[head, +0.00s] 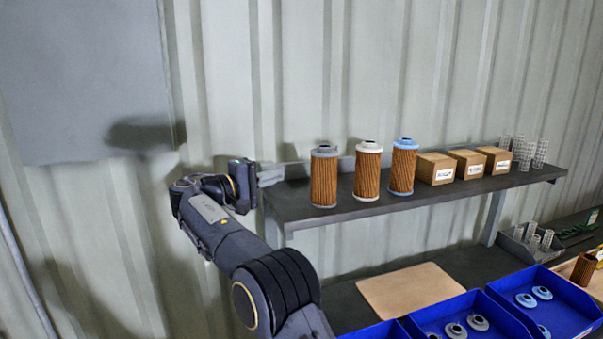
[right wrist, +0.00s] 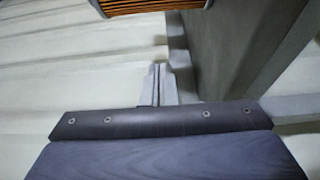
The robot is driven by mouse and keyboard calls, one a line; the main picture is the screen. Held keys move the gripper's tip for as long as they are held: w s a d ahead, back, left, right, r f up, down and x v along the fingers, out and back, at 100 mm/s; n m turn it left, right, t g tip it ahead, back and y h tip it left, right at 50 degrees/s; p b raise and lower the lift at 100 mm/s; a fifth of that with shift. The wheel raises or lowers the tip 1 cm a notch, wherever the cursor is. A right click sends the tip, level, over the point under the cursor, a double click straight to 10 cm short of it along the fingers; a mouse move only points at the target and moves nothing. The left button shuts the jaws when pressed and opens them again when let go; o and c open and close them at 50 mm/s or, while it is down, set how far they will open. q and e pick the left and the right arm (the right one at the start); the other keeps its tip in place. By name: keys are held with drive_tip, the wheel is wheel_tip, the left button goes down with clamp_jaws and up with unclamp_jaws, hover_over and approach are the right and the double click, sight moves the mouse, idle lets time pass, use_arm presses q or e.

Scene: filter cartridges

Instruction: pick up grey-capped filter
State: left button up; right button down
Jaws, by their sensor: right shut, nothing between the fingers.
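The grey-capped filter (head: 324,180) stands upright at the left end of the dark shelf, with brown pleats and a grey cap. A white-capped filter (head: 367,173) and a blue-capped filter (head: 403,168) stand to its right. My right gripper (head: 271,176) is left of the grey-capped filter, by the shelf's left end, apart from it. In the right wrist view its fingers (right wrist: 157,84) are shut and empty. Part of a pleated filter (right wrist: 150,7) with a pale rim shows at that view's top edge. My left gripper is not in view.
The shelf (head: 300,208) also holds several cardboard boxes (head: 436,169) and wire-mesh tubes (head: 541,153). Below are blue bins (head: 497,289) with small caps and a tan board (head: 410,291). A corrugated wall (head: 400,70) stands behind the shelf. The shelf's left end is clear.

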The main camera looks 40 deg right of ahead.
sight(324, 176)
drive_tip(key=d+p, duration=0.2)
drive_tip(key=d, duration=0.6)
drive_tip(key=shift+d+r, duration=0.15)
drive_tip(key=shift+d, duration=0.25)
drive_tip(key=shift+s+d, duration=0.2)
drive_tip(key=s, duration=0.1)
drive_tip(key=s+a, duration=0.1)
drive_tip(key=shift+s, duration=0.6)
drive_tip(key=shift+a, duration=0.1)
